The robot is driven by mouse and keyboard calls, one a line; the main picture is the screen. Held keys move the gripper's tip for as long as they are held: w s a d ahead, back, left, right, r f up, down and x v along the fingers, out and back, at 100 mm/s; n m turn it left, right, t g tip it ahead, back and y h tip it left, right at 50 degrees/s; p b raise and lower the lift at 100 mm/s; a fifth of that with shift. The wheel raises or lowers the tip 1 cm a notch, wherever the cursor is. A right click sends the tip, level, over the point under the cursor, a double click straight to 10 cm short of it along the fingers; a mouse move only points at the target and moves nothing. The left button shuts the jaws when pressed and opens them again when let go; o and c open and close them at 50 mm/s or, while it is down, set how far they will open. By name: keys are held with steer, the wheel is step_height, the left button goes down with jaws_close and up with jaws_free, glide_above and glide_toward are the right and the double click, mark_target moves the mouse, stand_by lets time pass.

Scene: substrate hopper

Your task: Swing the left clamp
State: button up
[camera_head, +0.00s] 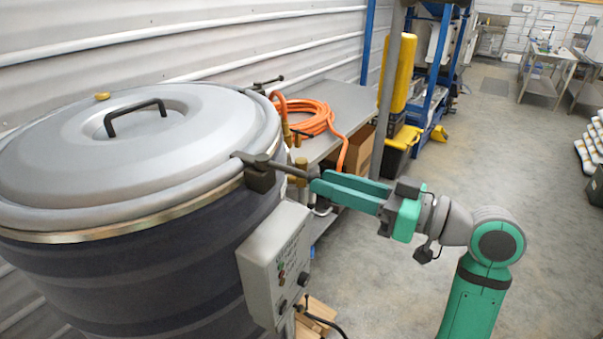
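A large dark hopper (150,285) with a round grey lid (60,160) fills the left of the head view. A dark clamp (259,178) sits on the lid's right rim, with its lever pointing right toward my gripper. A second dark clamp (262,86) is on the rim farther back, away from my gripper. My gripper (316,179) has two green fingers level with the nearer clamp's lever, their tips at or very near the lever's end. I cannot tell whether they grip it. Which clamp is the left one is not clear from this view.
A grey control box (275,262) hangs on the hopper's side just below the nearer clamp. Behind are a metal bench (345,100) with a coiled orange hose (312,119), a grey post (388,90) and a yellow-lidded bin (400,150). The floor to the right is open.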

mark_target(308, 176)
steer(key=x, duration=0.6)
steer(key=shift+w+a, duration=0.2)
steer(key=shift+a, duration=0.1)
steer(key=shift+c, duration=0.5)
jaws_close()
